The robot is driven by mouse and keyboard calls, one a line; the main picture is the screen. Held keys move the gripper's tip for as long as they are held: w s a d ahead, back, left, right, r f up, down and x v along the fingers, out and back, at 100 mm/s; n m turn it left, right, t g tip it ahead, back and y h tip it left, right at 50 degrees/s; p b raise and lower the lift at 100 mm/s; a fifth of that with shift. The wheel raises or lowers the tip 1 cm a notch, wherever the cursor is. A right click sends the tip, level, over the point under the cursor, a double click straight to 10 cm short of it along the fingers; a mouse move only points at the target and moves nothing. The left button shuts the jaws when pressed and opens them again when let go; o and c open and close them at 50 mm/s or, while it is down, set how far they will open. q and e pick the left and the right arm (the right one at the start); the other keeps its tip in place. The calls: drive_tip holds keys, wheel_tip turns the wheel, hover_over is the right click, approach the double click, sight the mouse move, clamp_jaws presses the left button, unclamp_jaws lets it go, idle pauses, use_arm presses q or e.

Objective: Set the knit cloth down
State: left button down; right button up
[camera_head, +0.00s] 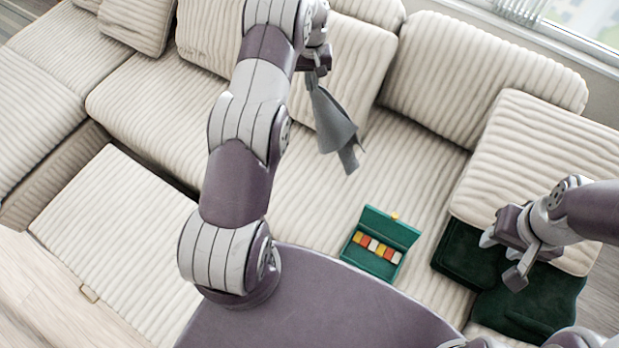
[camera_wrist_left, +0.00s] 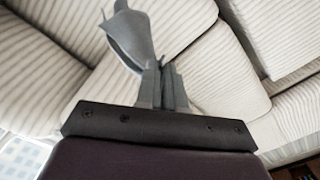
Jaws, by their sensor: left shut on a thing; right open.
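The knit cloth (camera_head: 333,122) is grey and hangs in folds below my left gripper (camera_head: 316,72), above the sofa seat. My left gripper is shut on the top of the cloth. In the left wrist view the cloth (camera_wrist_left: 130,38) sticks out beyond the closed fingers (camera_wrist_left: 162,82). Whether its lower tip touches the sofa cannot be told. My right gripper (camera_head: 503,258) is open and empty, over dark green folded fabric at the right.
A cream ribbed sofa (camera_head: 310,190) with several cushions fills the scene. An open green box (camera_head: 380,243) with small coloured blocks lies on the seat. Dark green fabric (camera_head: 530,300) lies at the right. Seat around the cloth is clear.

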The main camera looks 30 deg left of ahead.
use_arm(q)
wheel_tip(320, 180, down, 7)
drive_tip(key=a+n+b, duration=0.1)
drive_tip(key=a+b, duration=0.1)
drive_tip(key=b, duration=0.2)
drive_tip(key=shift+s+a+f, duration=0.15)
drive_tip(key=shift+s+a, duration=0.1)
drive_tip(key=shift+s, duration=0.1)
use_arm(e)
drive_tip(key=f, duration=0.1)
drive_tip(key=s+f, duration=0.1)
drive_tip(key=shift+s+f, duration=0.2)
drive_tip(key=shift+f, duration=0.2)
use_arm(q)
drive_tip(key=shift+s, duration=0.15)
use_arm(e)
drive_tip(key=shift+s, duration=0.2)
